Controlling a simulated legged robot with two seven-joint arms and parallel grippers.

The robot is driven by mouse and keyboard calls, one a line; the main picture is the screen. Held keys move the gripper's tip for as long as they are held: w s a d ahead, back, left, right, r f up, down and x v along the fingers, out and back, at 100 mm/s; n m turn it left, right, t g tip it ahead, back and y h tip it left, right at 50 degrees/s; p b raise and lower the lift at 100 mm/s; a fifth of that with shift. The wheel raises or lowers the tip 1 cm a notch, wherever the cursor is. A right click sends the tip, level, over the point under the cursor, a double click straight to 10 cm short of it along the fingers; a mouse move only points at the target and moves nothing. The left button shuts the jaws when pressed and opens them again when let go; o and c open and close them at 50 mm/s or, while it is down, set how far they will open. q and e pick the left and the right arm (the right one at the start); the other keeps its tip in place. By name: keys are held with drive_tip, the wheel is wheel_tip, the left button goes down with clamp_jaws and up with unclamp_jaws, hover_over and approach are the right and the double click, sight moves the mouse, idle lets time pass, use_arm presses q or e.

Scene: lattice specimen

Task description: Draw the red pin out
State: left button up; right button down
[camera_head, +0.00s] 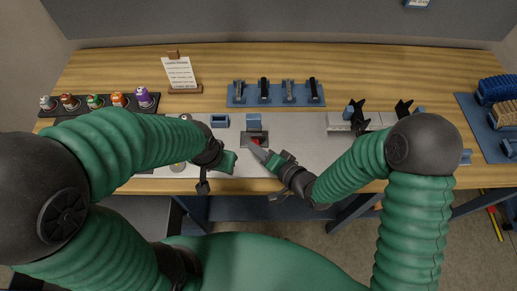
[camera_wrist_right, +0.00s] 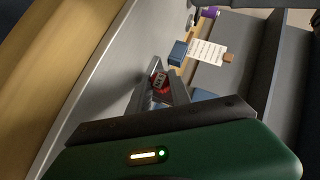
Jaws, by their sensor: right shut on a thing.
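The red pin (camera_head: 256,141) shows as a small red spot at a dark block (camera_head: 254,133) on the pale mat, near the middle of the bench. My right gripper (camera_head: 254,147) reaches it from the right and is shut on it. In the right wrist view the red pin (camera_wrist_right: 159,82) shows between the grey fingers (camera_wrist_right: 157,88), with pale marks on its face. How deep the pin sits is hidden. My left gripper (camera_head: 228,162) is over the mat to the left of the pin, apart from it; its jaws are too small to read.
A blue rack (camera_head: 276,101) with several upright dark and grey pieces stands behind. Several coloured bottles (camera_head: 117,99) stand in a dark tray at left, beside a printed card (camera_head: 180,73). Black clamp-like pieces (camera_head: 357,116) and blue bins (camera_head: 497,90) are at right. Mat (camera_head: 300,140) is partly clear.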

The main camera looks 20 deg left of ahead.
drive_tip(key=shift+s+d, duration=0.15)
drive_tip(key=shift+s, duration=0.4)
use_arm(q)
drive_tip(key=shift+f, duration=0.1)
use_arm(e)
drive_tip(key=shift+s+d, duration=0.2)
drive_tip(key=shift+s, duration=0.55)
drive_tip(key=shift+s+d, duration=0.25)
drive_tip(key=shift+s, duration=0.5)
drive_tip(key=shift+s+d, duration=0.2)
drive_tip(key=shift+s, duration=0.55)
use_arm(q)
drive_tip(key=shift+r, duration=0.35)
use_arm(e)
drive_tip(key=shift+s+d+r, duration=0.1)
drive_tip(key=shift+s, duration=0.2)
drive_tip(key=shift+s+d+p, duration=0.1)
drive_tip(key=shift+s+p, duration=0.45)
drive_tip(key=shift+p, duration=0.5)
drive_tip(key=shift+s+d+p, duration=0.2)
drive_tip(key=shift+s+p, duration=0.25)
drive_tip(key=shift+p, duration=0.05)
use_arm(q)
drive_tip(key=shift+w+v, duration=0.25)
drive_tip(key=shift+v, duration=0.95)
drive_tip(key=shift+r, duration=0.1)
